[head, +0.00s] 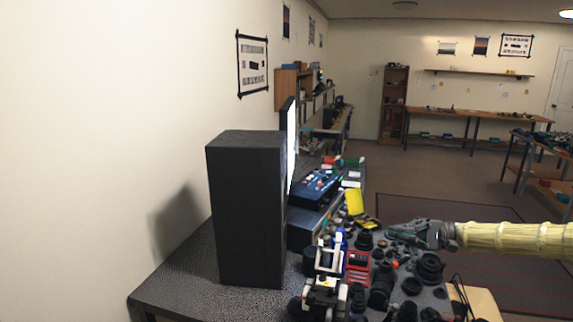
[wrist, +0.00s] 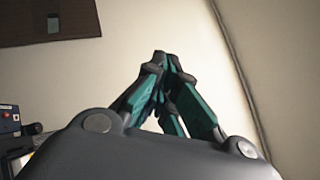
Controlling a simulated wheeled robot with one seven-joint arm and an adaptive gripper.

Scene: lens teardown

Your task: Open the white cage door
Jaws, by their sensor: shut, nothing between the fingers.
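A small dark-wheeled device with a white cage-like frame (head: 328,257) stands at the near edge of the cluttered workbench in the head view. I cannot make out its door or whether that is open or shut. My gripper (head: 392,231) is over the bench, to the right of the white frame and apart from it, pointing left. In the wrist view, my gripper's green-sided fingers (wrist: 166,62) come together at the tips, shut with nothing between them. The white frame cannot be clearly made out in the wrist view.
A tall black box (head: 245,210) stands left of the white frame. Black lens parts (head: 380,285), a red rack (head: 357,266) and a yellow piece (head: 355,202) crowd the workbench. The bench's left end (head: 180,285) is bare. Open floor (head: 440,180) lies behind my arm.

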